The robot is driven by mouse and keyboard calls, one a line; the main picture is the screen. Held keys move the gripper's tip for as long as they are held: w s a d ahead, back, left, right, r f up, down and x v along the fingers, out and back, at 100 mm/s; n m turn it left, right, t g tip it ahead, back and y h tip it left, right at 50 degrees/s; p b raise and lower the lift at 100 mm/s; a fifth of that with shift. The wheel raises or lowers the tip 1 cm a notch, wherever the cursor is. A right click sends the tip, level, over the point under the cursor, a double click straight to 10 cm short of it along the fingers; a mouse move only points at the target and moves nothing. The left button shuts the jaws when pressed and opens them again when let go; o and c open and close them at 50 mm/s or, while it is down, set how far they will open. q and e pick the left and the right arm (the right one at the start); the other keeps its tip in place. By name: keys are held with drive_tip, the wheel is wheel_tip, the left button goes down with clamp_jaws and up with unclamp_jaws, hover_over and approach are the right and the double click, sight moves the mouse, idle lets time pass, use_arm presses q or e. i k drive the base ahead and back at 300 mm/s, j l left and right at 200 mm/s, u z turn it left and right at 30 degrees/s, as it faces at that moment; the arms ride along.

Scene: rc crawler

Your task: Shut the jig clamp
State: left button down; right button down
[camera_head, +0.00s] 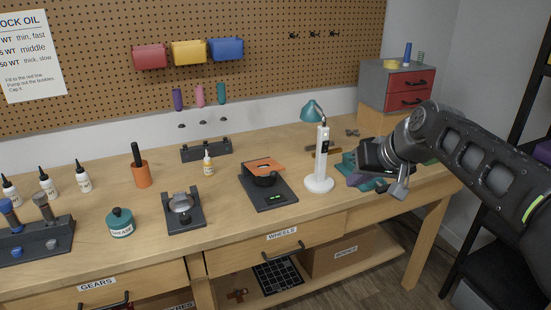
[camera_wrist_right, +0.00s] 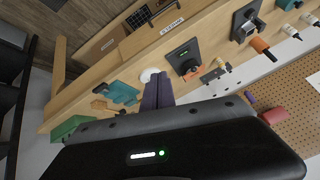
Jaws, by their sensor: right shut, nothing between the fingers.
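A jig with a dark base (camera_head: 270,200) and a green light stands mid-table; I take it for the task's jig. Its orange plate (camera_head: 263,164) sits raised and tilted above a dark round part, like an open clamp. The jig also shows in the right wrist view (camera_wrist_right: 183,56), with the orange plate partly visible. My right gripper (camera_head: 355,179) is to the right of the jig, beyond the white lamp and apart from the jig. Its fingers (camera_wrist_right: 158,88) are together and empty. My left gripper is not in view.
A white lamp with a teal shade (camera_head: 318,183) stands between the jig and my right gripper. A teal object (camera_wrist_right: 119,92) lies close to that gripper. A dark stand with a silver part (camera_head: 185,222) is left of the jig. Table in front of the jig is clear.

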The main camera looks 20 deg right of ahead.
sight(274, 166)
drive_tip(key=i+j, duration=0.1)
drive_tip(key=i, duration=0.85)
